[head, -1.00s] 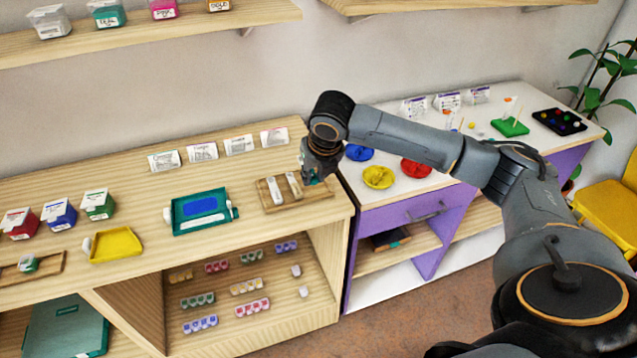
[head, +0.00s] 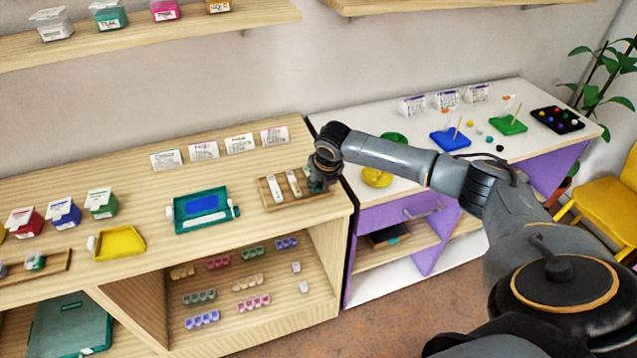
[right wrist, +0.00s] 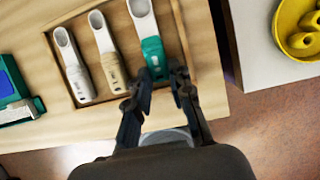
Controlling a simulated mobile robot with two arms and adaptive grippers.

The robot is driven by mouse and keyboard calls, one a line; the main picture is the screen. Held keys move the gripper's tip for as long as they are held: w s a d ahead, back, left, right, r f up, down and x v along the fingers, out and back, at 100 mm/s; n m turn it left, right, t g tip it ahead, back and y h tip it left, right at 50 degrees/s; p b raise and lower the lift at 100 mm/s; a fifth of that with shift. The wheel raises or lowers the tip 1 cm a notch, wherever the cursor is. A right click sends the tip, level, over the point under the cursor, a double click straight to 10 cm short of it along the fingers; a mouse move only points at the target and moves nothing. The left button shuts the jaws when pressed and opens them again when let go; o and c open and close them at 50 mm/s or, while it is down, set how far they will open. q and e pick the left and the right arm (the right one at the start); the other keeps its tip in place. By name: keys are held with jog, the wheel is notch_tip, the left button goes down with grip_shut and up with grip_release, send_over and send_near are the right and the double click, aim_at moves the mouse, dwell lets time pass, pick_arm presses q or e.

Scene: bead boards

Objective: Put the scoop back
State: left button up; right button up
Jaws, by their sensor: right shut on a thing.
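A teal-handled scoop with a white bowl (right wrist: 154,58) shows in the right wrist view, at the right end of a wooden scoop tray (head: 327,194). My right gripper (head: 322,184) is shut on the end of its handle; in the right wrist view the fingertips (right wrist: 161,88) are at the handle's near end. The scoop lies in line with the others, over or in the tray; I cannot tell if it touches the bottom. A white scoop (right wrist: 74,66) and a beige scoop (right wrist: 108,52) lie beside it. My left gripper is out of view.
Label cards (head: 240,144) stand behind. A white table with a yellow dish (head: 376,178) is to the right, beyond a gap.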

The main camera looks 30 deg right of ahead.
jog(key=shift+f, duration=0.1)
jog(key=o, duration=0.6)
jog(key=shift+s+r, duration=0.1)
jog(key=shift+r, duration=0.3)
jog(key=b+v, duration=0.1)
jog(key=v, duration=1)
jog(key=shift+r, duration=0.2)
jog(key=shift+s+a, duration=0.1)
jog(key=shift+a, duration=0.05)
